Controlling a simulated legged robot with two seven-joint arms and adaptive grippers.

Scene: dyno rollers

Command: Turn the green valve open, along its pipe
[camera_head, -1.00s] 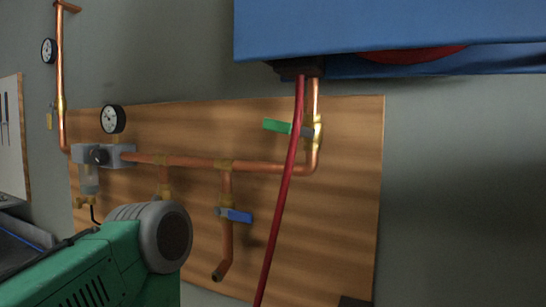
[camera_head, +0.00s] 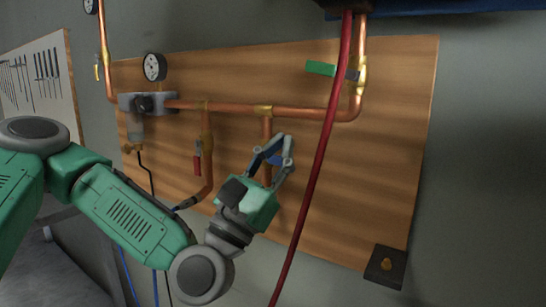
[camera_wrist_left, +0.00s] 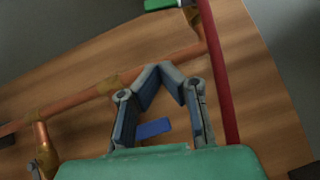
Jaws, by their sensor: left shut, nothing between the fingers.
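The green valve handle (camera_head: 320,68) sticks out to the left, across the vertical copper pipe (camera_head: 357,95) at the board's upper right. Its brass body (camera_head: 362,74) is on that pipe. The red hose crosses in front of the valve, hiding part of the handle's inner end. The handle's edge also shows at the top of the left wrist view (camera_wrist_left: 163,4). My left gripper (camera_head: 285,141) is shut and empty, below and left of the green handle, apart from it, in front of the blue valve. My right gripper is not in view.
The red hose (camera_head: 322,160) hangs slantwise between my left gripper and the board's right part. A blue valve handle (camera_wrist_left: 153,128) shows behind my fingers. A red-handled valve (camera_head: 197,165) and a gauge (camera_head: 154,67) are further left. A dark box (camera_head: 385,267) sits lower right.

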